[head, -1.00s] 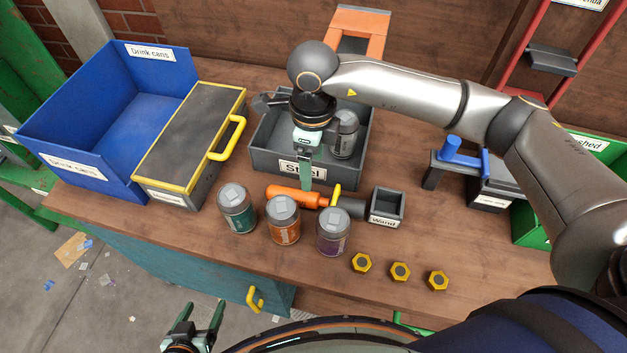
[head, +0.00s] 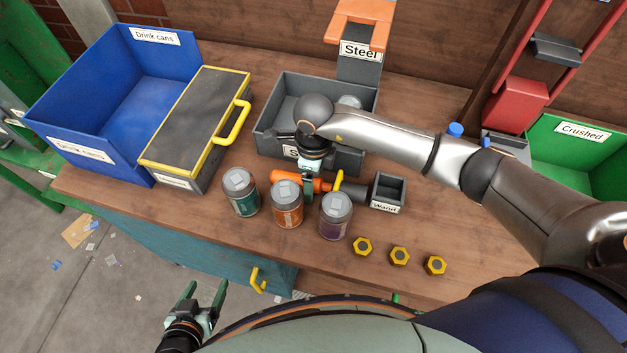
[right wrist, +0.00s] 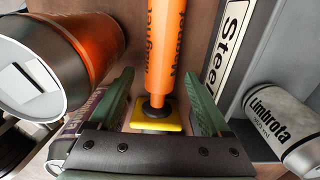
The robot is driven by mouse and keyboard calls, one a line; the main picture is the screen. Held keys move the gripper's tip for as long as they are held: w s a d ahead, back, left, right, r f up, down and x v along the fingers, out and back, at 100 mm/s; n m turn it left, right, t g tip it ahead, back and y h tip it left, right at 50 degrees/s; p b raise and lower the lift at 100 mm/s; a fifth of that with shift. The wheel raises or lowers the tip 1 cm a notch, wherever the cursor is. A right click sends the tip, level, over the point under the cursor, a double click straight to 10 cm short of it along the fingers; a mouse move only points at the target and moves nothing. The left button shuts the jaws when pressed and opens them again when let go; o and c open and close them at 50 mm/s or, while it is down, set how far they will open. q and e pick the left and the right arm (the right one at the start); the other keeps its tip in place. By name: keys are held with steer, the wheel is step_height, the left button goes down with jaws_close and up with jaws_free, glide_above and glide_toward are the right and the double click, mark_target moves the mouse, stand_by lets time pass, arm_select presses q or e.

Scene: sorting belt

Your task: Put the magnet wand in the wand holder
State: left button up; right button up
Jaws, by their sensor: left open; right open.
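The magnet wand (head: 285,176) lies on the bench in front of the steel bin, with an orange handle, a yellow collar and a dark head pointing right. The wand holder (head: 388,192) is a small dark open box labelled "Wand", just right of that head. My right gripper (head: 308,192) is open at the wand's handle, partly covering it. In the right wrist view, the wand's orange handle (right wrist: 165,50) and yellow collar lie between the spread fingers of that gripper (right wrist: 158,90), apart from both. My left gripper (head: 206,303) is open and empty, in front of the bench.
Teal (head: 240,192), orange (head: 287,205) and purple (head: 335,216) cans stand close in front of the wand. Yellow nuts (head: 399,256) lie at the front right. The grey steel bin (head: 268,142) holds a can. A blue bin (head: 90,150) stands left.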

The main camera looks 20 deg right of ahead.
steer(key=shift+f, duration=0.95)
jaws_close()
steer(key=shift+r, duration=0.1)
